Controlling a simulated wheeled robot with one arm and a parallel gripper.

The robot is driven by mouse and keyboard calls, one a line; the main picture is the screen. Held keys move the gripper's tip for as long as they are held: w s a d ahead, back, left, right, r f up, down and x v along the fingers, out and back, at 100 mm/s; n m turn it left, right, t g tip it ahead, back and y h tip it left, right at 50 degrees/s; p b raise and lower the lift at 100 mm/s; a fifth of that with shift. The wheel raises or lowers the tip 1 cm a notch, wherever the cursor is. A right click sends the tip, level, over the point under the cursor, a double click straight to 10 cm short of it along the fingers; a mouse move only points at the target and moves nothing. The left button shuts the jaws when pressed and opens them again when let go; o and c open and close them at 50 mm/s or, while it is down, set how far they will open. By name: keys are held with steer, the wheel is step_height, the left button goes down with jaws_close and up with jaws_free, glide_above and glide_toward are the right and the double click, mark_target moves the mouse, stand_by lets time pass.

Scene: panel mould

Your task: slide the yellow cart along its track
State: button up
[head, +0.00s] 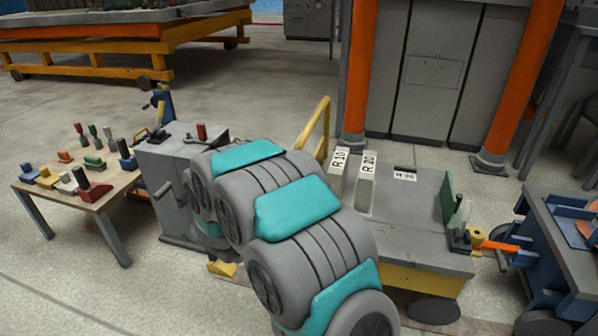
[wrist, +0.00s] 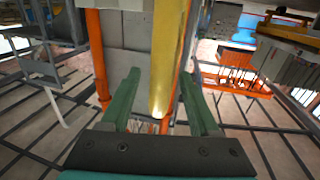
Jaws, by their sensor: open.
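The yellow cart (head: 392,277) stands right of centre in the head view, with a grey top, dark wheels and a yellow handle (head: 325,128) rising at its far left. Blocks marked R 10 (head: 338,167) and R 20 (head: 367,183) stand on its top. My arm hides part of its left side, and my gripper is hidden in the head view. In the wrist view my gripper (wrist: 158,72) has its two green fingers apart. A yellow bar (wrist: 168,50), apparently the cart's handle, shows between them with gaps on both sides. Whether it lies within finger reach is unclear.
A table with coloured blocks (head: 110,203) and a grey cabinet (head: 170,185) stand left. A blue bench (head: 570,240) with an orange part stands close to the cart's right end. Orange posts (head: 360,75) and grey panels rise behind it. Open floor lies behind the table.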

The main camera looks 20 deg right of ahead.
steer(key=shift+v, duration=1.85)
